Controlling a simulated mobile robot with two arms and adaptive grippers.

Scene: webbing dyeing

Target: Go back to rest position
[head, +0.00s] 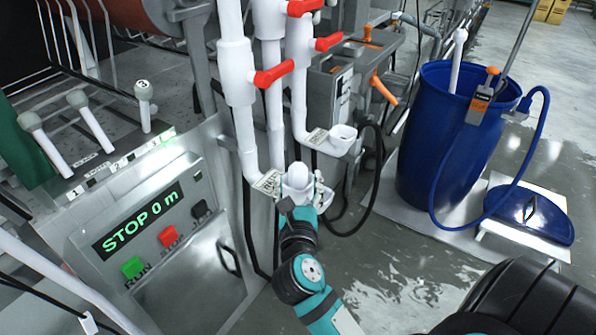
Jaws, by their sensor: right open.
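My right gripper (299,186) is at the middle of the head view, at the end of my teal and dark arm that comes up from the bottom. It is open, with its fingers beside a rounded white piece (297,172) at the lower ends of the white pipes. I cannot tell whether the fingers touch this piece. A small label plate (268,183) is just left of the gripper. My left gripper is not in view.
White pipes with red valve handles (274,75) rise above the gripper. A metal control panel (185,262) reading "STOP 0 m" stands left, below white-knobbed levers (78,99). A blue barrel (418,150) and its blue lid (528,216) are right. Wet floor (410,275) lies in front.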

